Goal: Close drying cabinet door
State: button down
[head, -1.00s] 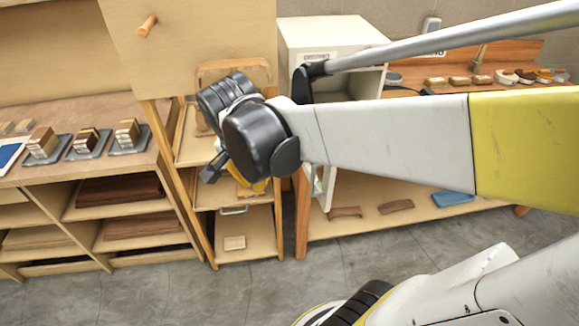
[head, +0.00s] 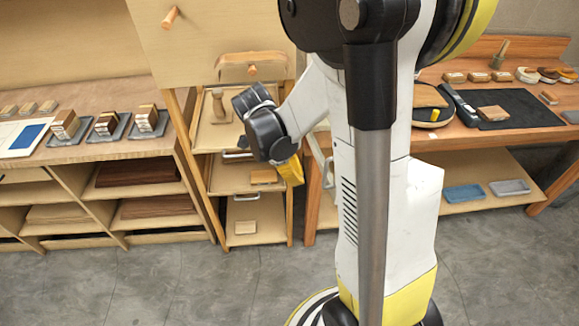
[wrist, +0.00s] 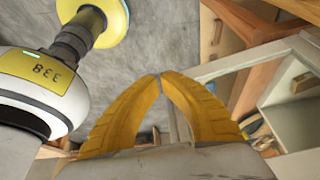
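The drying cabinet is mostly hidden behind my arm in the head view. A narrow pale strip (head: 317,158) beside my forearm looks like part of its door. In the wrist view, a white framed panel, apparently the door (wrist: 240,62), runs across the right, with a small grey fitting (wrist: 305,82). The pale cabinet body (wrist: 295,120) is at the lower right. My gripper (wrist: 159,78) has its yellow fingers tip to tip with nothing visible between them. Its tips lie left of the panel; contact cannot be told. The gripper (head: 293,170) shows partly behind my wrist in the head view.
A wooden rack with trays (head: 232,178) stands close to my wrist. A low shelf unit (head: 95,195) is at the left. A workbench (head: 500,135) with a black mat (head: 515,108) is at the right. Grey floor (head: 220,290) is open in front.

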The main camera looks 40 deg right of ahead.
jog(key=s+d, duration=0.1)
jog(key=s+d+f, duration=0.1)
jog(key=d, duration=0.1)
jog(key=shift+s+d, duration=0.3)
jog(key=s+d+n+t+b, duration=0.1)
jog(key=s+d+n+t, duration=0.3)
jog(key=d, duration=0.8)
jog(key=s+d+n+g+b, duration=0.15)
jog(key=d+n, duration=0.35)
jog(key=d, duration=0.8)
jog(key=w+d+n+t, duration=0.1)
jog(key=w+d+n, duration=0.3)
jog(key=d, duration=0.5)
jog(key=w+d+n+t, duration=0.2)
jog(key=w+d, duration=0.4)
jog(key=d, duration=0.3)
jog(key=shift+d+n+y, duration=0.25)
jog(key=shift+n+y, duration=0.15)
jog(key=shift+n, duration=0.5)
